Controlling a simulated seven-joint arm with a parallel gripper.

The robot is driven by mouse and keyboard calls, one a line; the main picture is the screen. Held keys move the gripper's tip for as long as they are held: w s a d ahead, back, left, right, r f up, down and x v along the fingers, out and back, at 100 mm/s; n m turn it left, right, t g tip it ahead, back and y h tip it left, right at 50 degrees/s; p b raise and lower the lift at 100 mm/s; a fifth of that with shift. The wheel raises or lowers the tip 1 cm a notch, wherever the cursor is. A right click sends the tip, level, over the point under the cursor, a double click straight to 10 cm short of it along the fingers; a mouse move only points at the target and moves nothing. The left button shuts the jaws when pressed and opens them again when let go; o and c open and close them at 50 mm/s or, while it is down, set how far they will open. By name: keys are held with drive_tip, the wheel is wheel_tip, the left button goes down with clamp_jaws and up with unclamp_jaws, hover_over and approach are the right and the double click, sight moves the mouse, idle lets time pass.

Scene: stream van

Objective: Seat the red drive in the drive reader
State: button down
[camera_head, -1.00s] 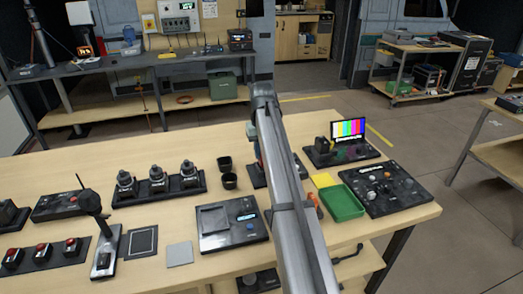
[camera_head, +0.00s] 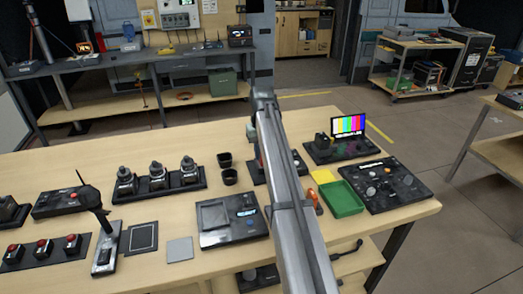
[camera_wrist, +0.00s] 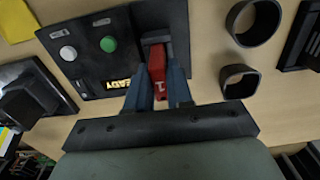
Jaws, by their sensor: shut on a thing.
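In the wrist view the red drive (camera_wrist: 157,62) sits between the two blue fingers of my gripper (camera_wrist: 158,88), which are shut on it. The drive's far end is at the grey slot (camera_wrist: 155,37) of the dark drive reader (camera_wrist: 118,70), which has a lit READY sign, a green button and a white button. The drive lines up with the slot. I cannot tell how far in it is. In the head view my arm hides most of the reader (camera_head: 259,172) and the drive; the gripper is mostly hidden too.
Two dark open cups (camera_wrist: 240,81) stand right of the reader in the wrist view. In the head view a green tray (camera_head: 344,200), a yellow pad (camera_head: 323,176) and a control panel (camera_head: 388,184) lie right of my arm. A flat device with a screen (camera_head: 229,218) lies to its left.

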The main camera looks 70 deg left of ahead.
drive_tip(key=shift+f, duration=0.9)
drive_tip(key=c, duration=0.9)
unclamp_jaws()
wheel_tip(320, 180, up, 14)
drive_tip(key=shift+f, duration=0.1)
